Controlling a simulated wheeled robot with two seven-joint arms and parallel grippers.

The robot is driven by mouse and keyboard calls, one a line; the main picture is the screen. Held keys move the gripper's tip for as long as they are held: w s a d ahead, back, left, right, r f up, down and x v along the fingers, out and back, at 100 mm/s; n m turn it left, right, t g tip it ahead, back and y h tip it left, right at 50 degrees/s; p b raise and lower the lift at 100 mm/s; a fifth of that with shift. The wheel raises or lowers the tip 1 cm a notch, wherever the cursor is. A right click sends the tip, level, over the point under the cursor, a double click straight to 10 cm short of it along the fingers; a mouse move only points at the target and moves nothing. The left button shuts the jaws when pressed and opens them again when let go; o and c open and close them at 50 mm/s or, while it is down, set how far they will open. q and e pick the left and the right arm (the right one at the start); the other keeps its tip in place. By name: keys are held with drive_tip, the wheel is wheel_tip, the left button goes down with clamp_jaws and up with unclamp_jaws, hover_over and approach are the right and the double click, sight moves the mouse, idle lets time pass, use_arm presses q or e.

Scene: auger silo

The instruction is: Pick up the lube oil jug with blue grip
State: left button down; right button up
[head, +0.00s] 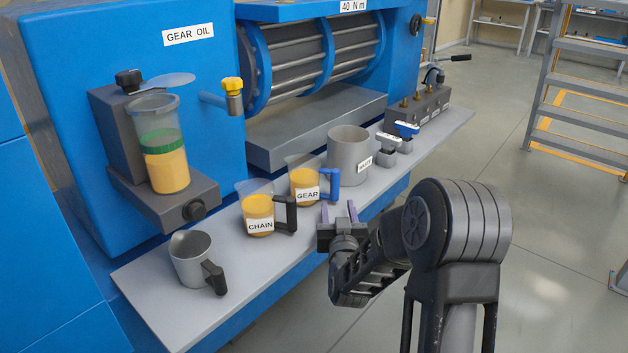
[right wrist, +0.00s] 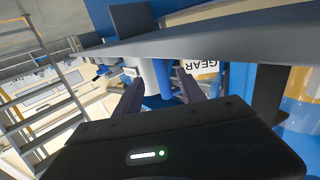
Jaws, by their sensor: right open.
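The jug with the blue grip (head: 304,184) is clear, holds amber oil and carries a GEAR label. It stands upright on the grey shelf, its blue handle (head: 332,185) facing right. My right gripper (head: 339,209) is open and empty, just in front of and below the blue handle in the head view. In the right wrist view, which is tilted over, the blue handle (right wrist: 163,78) shows between the two spread fingers (right wrist: 160,90), and the GEAR label (right wrist: 201,66) is beside it. I cannot tell whether a finger touches the handle. My left gripper is not in view.
A CHAIN jug (head: 258,210) with a black handle stands close on the left. An empty grey jug (head: 190,258) is further left. A grey metal pot (head: 348,150) stands right behind. The shelf (head: 270,262) is bare in front. A blue machine (head: 120,40) rises behind.

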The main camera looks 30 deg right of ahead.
sight(335, 193)
drive_tip(key=shift+x, duration=1.3)
drive_tip(key=b+x, duration=0.1)
drive_tip(key=x, duration=0.4)
drive_tip(key=shift+w+r+b, duration=0.1)
drive_tip(key=shift+r+b, duration=0.05)
drive_tip(key=shift+b, duration=0.2)
drive_tip(key=shift+c, duration=0.2)
clamp_jaws()
drive_tip(key=shift+r, duration=0.15)
idle(0.6)
